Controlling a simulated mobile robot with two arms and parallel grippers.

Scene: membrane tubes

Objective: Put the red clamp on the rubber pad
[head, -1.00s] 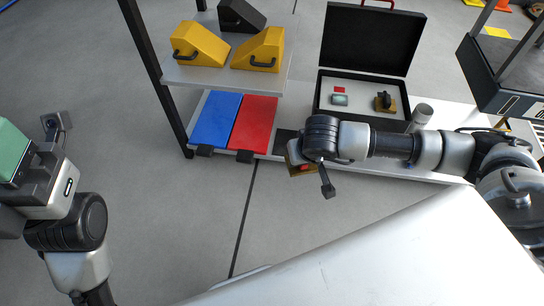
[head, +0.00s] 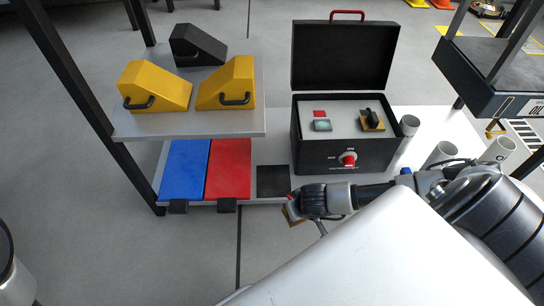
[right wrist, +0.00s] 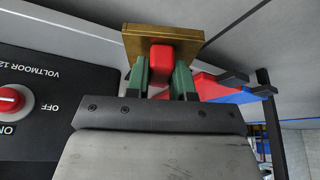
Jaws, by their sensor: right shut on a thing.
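The red clamp has a red grip block (right wrist: 161,57) on a square brass-coloured plate (right wrist: 185,38). My right gripper (right wrist: 160,82) is shut on the red block, with a green finger on each side. In the head view the brass plate (head: 291,215) shows just left of my right gripper, partly hidden by it. The black square, which looks like the rubber pad (head: 272,180), lies flat and bare beside the red mat. The clamp appears near the pad's front right corner; its height above it is unclear. My left gripper is out of view.
A black box (head: 347,155) with an open lid stands behind my right gripper, a black-handled brass piece (head: 371,121) on its panel. Blue (head: 184,170) and red (head: 229,168) mats lie left of the pad. A shelf (head: 190,124) with wedges overhangs the mats' back. White cylinders stand right.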

